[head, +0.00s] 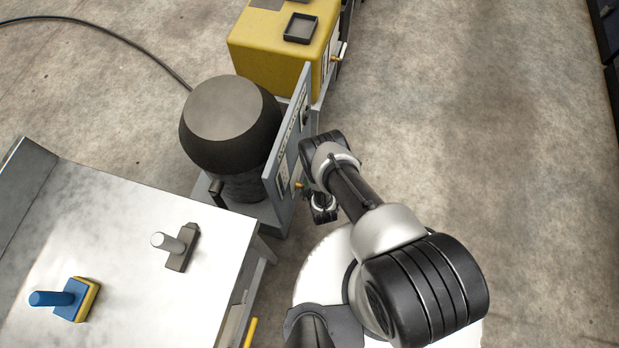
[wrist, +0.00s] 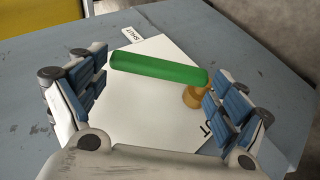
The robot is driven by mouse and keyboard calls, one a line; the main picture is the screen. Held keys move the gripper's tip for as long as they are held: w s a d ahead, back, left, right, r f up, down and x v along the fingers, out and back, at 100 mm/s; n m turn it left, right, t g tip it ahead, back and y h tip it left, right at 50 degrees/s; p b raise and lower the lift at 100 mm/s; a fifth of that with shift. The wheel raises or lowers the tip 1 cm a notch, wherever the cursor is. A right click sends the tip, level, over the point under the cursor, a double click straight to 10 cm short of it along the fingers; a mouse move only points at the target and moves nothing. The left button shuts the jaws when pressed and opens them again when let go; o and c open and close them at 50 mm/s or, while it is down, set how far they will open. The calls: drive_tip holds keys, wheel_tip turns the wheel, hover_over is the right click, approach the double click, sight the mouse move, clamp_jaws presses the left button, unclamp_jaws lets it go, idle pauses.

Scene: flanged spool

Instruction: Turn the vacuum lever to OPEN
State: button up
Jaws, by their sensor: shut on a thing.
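The vacuum lever is a green bar (wrist: 158,68) on a brass pivot (wrist: 195,96), in front of a white plate (wrist: 150,110) on a grey panel. In the wrist view a label reading SHUT (wrist: 142,33) is near the bar's far end; other lettering by the pivot is partly covered. My gripper (wrist: 156,72) has its blue-padded fingers at the bar's two ends and is shut on the lever. In the head view my gripper (head: 322,208) is at the lower part of the upright panel (head: 288,135), largely hidden by my arm. No OPEN label is readable.
A dark round vessel (head: 228,120) stands behind the panel. A yellow box (head: 275,50) with a black tray (head: 300,28) is beyond. Floor at right is clear.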

drive_tip(key=o, duration=1.2)
drive_tip(key=shift+o, duration=0.2)
drive_tip(key=v, duration=0.7)
drive_tip(key=shift+s, duration=0.15)
drive_tip(key=shift+r, duration=0.15)
drive_tip(key=shift+c, duration=0.5)
